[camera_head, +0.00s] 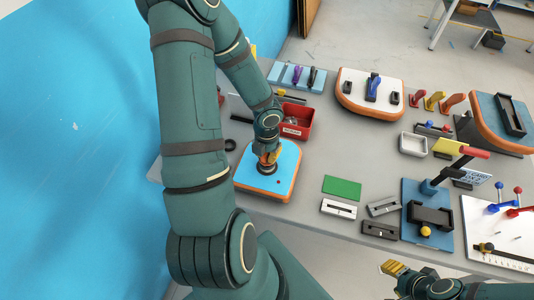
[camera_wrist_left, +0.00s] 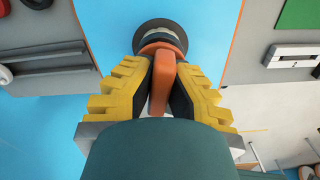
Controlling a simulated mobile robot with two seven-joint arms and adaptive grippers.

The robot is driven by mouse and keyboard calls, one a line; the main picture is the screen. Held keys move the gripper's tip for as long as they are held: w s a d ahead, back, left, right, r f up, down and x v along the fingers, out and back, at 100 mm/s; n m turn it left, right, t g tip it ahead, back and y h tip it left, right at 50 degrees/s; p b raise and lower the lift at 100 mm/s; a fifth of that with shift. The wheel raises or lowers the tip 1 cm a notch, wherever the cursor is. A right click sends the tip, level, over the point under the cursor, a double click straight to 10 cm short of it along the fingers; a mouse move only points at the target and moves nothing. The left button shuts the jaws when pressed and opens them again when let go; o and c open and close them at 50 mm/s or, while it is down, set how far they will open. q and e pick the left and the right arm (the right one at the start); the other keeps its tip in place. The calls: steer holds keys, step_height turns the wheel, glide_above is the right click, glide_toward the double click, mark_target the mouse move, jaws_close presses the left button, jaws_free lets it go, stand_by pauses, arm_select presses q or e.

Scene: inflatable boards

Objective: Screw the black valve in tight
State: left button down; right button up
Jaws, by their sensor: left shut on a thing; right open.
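The blue board with an orange rim (camera_head: 282,184) lies on the table in the head view, and its blue face fills the middle of the left wrist view (camera_wrist_left: 110,50). The black valve (camera_wrist_left: 155,27) shows there as a black round collar on the board, with an orange upright grip (camera_wrist_left: 163,80) at it. My left gripper (camera_head: 267,160) is over the board, its yellow fingers (camera_wrist_left: 160,85) shut on the orange grip. The gripper hides the valve in the head view, and its thread is not visible. My right gripper (camera_head: 394,268) is open and empty at the bottom edge.
A red bin (camera_head: 297,121) stands just behind the board. A green plate (camera_head: 342,187) and several grey slotted blocks (camera_head: 338,208) lie to its right. Another orange-rimmed board (camera_head: 370,108) is farther back. A blue fixture (camera_head: 418,194) stands at the right.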

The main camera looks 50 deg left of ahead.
arm_select(q)
steer(key=m, duration=0.3)
stand_by(0.4)
steer(key=m, duration=0.3)
steer(key=shift+m, duration=0.4)
steer(key=c, duration=1)
jaws_free()
steer(key=shift+r, duration=0.1)
